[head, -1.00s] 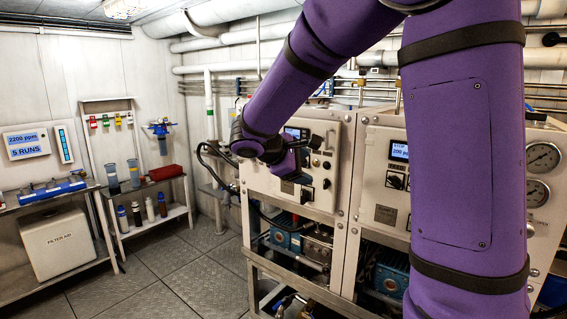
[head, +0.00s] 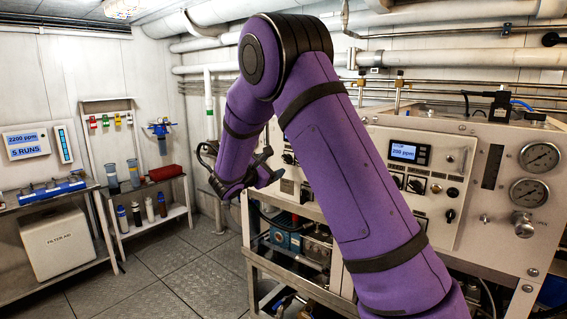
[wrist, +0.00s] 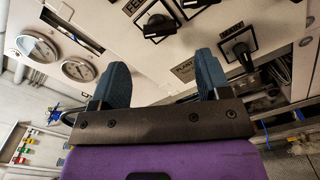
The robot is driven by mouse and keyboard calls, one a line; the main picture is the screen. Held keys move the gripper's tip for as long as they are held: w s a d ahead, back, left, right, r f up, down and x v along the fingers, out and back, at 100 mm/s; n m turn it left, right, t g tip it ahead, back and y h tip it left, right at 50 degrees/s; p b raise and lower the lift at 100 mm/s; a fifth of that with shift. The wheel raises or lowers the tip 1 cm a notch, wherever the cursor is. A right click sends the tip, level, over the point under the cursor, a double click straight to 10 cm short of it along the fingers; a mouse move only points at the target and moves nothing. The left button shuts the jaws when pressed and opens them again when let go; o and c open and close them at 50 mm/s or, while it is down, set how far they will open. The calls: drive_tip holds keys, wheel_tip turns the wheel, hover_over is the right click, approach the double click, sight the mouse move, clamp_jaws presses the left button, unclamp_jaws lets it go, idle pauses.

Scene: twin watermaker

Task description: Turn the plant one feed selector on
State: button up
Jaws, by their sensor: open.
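My gripper (head: 270,167) is in front of the lower part of the left plant panel in the head view, where my arm hides most of that panel. In the wrist view my gripper (wrist: 163,78) is open, its two blue fingers apart with nothing between them. Beyond the fingers, near the top middle, is a black rotary selector (wrist: 158,26) beside a partly cut-off label that seems to read FEED. It is apart from the fingers. I cannot tell its setting. A plate starting PLANT lies below it; its number is unreadable.
Another black selector (wrist: 240,50) is close to the right finger, and pressure gauges (wrist: 78,69) show at left in the wrist view. The right panel (head: 462,170) has a lit display and several knobs. Pipes run above; open floor (head: 170,270) lies to the left.

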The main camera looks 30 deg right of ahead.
sight(287, 159)
drive_tip(key=x, duration=0.6)
drive_tip(key=shift+d, duration=0.25)
drive_tip(key=c, duration=0.9)
drive_tip(key=shift+m, duration=0.3)
drive_tip(key=m, duration=0.5)
drive_tip(key=shift+w+m, duration=0.15)
drive_tip(key=shift+m, duration=0.15)
drive_tip(key=m, duration=0.5)
drive_tip(key=shift+w+a+m, duration=0.1)
drive_tip(key=shift+m, duration=0.2)
